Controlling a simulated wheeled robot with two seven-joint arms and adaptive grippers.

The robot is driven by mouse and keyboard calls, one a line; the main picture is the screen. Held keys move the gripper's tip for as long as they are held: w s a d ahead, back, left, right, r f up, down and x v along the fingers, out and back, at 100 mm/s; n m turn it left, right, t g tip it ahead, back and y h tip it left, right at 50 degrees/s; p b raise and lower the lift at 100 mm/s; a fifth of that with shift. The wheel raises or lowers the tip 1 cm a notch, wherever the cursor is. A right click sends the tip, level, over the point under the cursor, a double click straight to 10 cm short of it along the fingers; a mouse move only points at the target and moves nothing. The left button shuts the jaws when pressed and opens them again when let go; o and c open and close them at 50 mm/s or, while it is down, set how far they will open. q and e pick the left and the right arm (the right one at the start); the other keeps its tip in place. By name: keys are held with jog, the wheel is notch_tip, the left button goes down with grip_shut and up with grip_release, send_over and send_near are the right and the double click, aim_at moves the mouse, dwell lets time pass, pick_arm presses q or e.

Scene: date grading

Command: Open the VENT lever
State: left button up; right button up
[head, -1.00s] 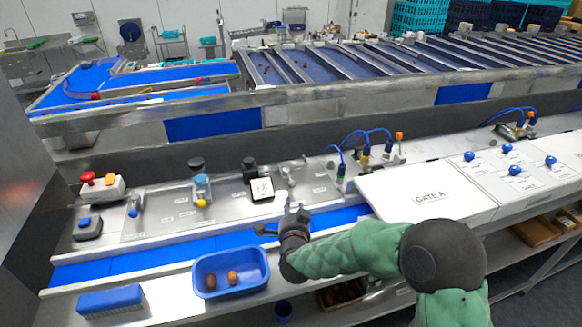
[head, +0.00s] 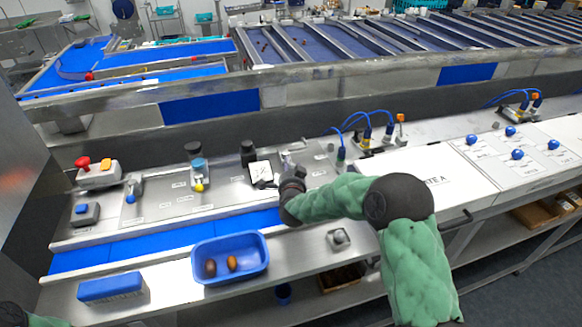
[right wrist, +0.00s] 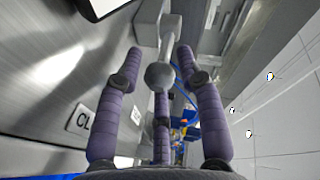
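A grey metal lever with a round ball knob (right wrist: 160,76) stands between the fingers of my right gripper (right wrist: 160,72) in the right wrist view. The purple fingers are spread around the knob, with gaps at both sides; contact by the finger behind it cannot be told. A plate reading "CL" (right wrist: 83,118) is beside the lever, the rest of its text hidden. In the head view my right gripper (head: 291,166) is over the steel control panel (head: 222,190) and hides most of the lever. No VENT label is readable.
A black-capped post with a white card (head: 261,172) is just left of my right gripper. A blue tray (head: 255,262) with brown dates, a blue block (head: 112,288) and a small grey knob box (head: 338,239) are in front. Blue-cabled connectors (head: 366,138) stand to the right.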

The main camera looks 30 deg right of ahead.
jog(key=shift+w+d+f, duration=0.15)
jog(key=shift+w+d, duration=0.05)
jog(key=shift+w, duration=0.2)
grip_shut()
